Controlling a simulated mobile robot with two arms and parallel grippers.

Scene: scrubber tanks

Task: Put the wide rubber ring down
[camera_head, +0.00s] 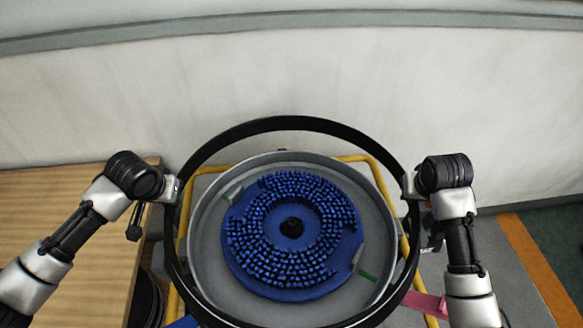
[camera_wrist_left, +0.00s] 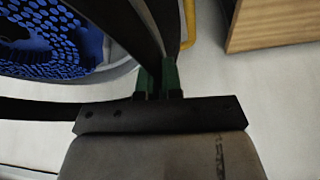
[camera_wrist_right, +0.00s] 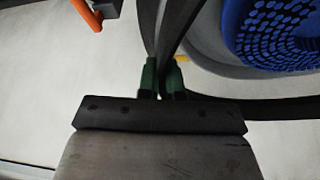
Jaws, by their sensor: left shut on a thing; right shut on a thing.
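The wide rubber ring (camera_head: 300,124) is a large black hoop, held above a round grey tank (camera_head: 205,250) with a blue bristled disc brush (camera_head: 290,232) in it. My left gripper (camera_head: 176,190) is shut on the ring's left side; the left wrist view shows its green fingertips (camera_wrist_left: 158,78) pinching the black band. My right gripper (camera_head: 408,188) is shut on the ring's right side; its green fingertips (camera_wrist_right: 164,78) show in the right wrist view. The ring surrounds the tank's rim in the head view. Its height above the rim is hard to tell.
A wooden bench (camera_head: 60,225) stands at the left. Yellow frame tubes (camera_head: 365,165) surround the tank. A pink strip (camera_head: 425,302) lies at the lower right. A pale wall (camera_head: 300,75) runs behind. Grey floor with an orange stripe (camera_head: 540,265) is at the right.

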